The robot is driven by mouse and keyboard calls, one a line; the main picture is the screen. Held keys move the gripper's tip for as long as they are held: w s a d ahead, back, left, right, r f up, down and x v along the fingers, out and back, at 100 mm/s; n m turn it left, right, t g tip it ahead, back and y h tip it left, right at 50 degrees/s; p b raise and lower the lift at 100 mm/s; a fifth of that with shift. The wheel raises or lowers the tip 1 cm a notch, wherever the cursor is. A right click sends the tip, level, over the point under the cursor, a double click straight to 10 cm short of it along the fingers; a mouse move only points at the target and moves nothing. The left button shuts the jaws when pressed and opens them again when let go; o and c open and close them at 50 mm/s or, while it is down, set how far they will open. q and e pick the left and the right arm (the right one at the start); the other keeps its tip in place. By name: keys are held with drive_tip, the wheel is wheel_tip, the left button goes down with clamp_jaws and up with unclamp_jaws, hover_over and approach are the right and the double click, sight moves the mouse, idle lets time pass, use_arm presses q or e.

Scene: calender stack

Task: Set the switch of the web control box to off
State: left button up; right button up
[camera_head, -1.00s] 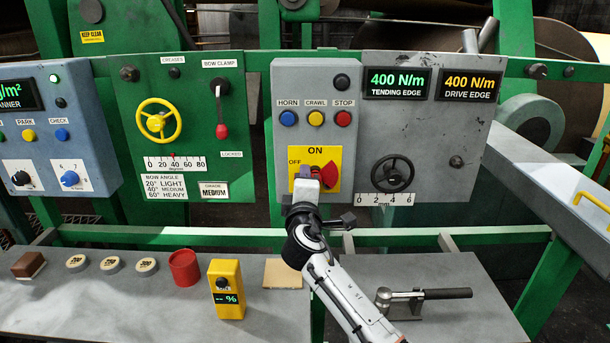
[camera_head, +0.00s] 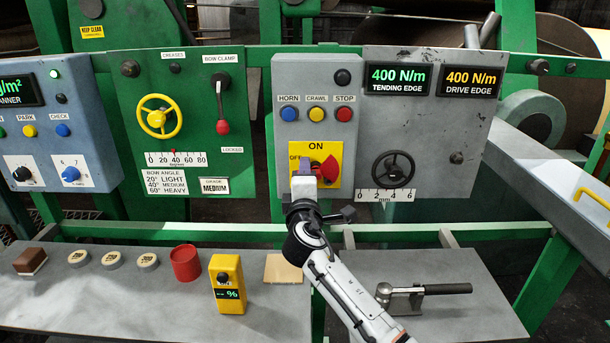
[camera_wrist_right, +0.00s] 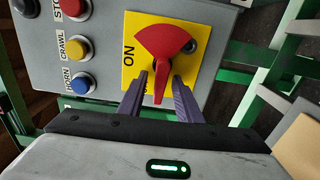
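The web control box (camera_head: 286,75) is a grey panel with a yellow plate marked ON at the top and OFF at the left. Its switch is a red, fan-shaped knob (camera_head: 329,169) with a narrow grip. In the right wrist view the knob (camera_wrist_right: 163,50) has its wide side up and its narrow grip pointing down, which is toward the OFF side. My right gripper (camera_head: 305,172) is at the plate's lower left. Its purple fingers (camera_wrist_right: 161,80) stand on either side of the narrow grip, with small gaps showing. My left gripper is not in view.
Horn (camera_head: 289,114), crawl (camera_head: 317,114) and stop (camera_head: 344,114) buttons sit above the plate. A black handwheel (camera_head: 393,168) is to the right. The bench (camera_head: 455,270) below holds a yellow meter (camera_head: 227,285), a red cup (camera_head: 186,264) and a clamp (camera_head: 410,297).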

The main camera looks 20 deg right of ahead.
drive_tip(key=shift+s, duration=0.1)
use_arm(q)
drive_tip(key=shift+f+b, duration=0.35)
drive_tip(key=shift+b, duration=0.05)
use_arm(e)
drive_tip(key=v, duration=1)
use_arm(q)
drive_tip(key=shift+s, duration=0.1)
use_arm(e)
drive_tip(key=shift+s, duration=0.15)
